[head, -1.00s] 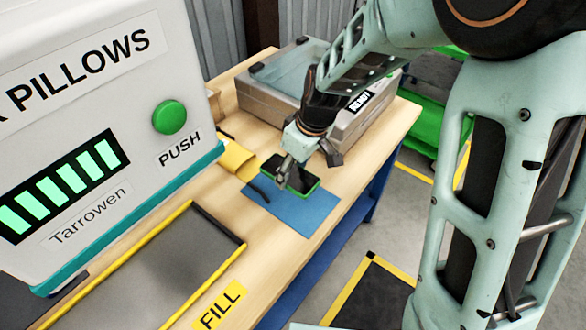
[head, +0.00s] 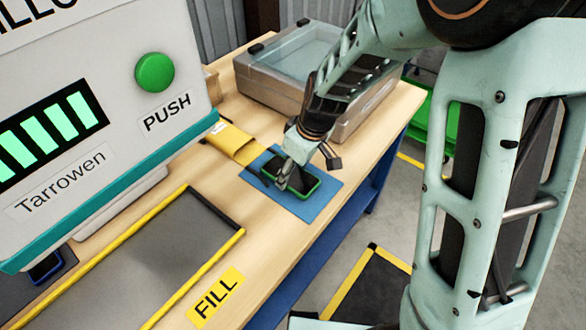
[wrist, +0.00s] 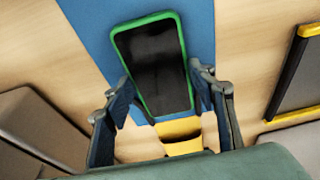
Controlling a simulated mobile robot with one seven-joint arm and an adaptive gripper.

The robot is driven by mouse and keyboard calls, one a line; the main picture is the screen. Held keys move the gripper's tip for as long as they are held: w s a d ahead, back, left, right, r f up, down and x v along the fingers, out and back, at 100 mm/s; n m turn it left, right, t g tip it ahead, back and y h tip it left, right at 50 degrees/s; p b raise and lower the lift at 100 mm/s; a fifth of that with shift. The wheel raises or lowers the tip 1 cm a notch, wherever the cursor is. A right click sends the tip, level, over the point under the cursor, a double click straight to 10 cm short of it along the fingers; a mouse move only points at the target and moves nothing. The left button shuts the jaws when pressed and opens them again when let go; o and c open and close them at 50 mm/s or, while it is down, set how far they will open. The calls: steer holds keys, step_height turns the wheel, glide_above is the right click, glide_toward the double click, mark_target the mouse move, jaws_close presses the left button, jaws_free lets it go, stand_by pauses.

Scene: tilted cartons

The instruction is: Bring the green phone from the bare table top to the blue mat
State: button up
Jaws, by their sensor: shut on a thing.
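The green phone (head: 303,184), a dark screen in a green rim, is in my gripper (head: 283,180) over the middle of the blue mat (head: 312,209). In the wrist view the phone (wrist: 152,60) lies screen up between my gripper's fingers (wrist: 164,88), with the blue mat (wrist: 90,25) behind it. The fingers are shut on its sides near one end. The phone looks about flat and very low; I cannot tell whether its underside touches the mat.
A yellow envelope (head: 236,143) lies beside the mat's far left edge. A grey case (head: 268,92) stands at the back. A yellow-edged grey tray (head: 150,265) and the white machine with a green button (head: 154,72) are at left. Bare wood lies between tray and mat.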

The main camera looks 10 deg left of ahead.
steer(key=shift+f+b, duration=0.3)
stand_by(0.6)
steer(key=o, duration=1.4)
steer(key=shift+c, duration=1.4)
steer(key=shift+r, duration=0.15)
steer(key=shift+r+p, duration=2.35)
steer(key=shift+r, duration=1.1)
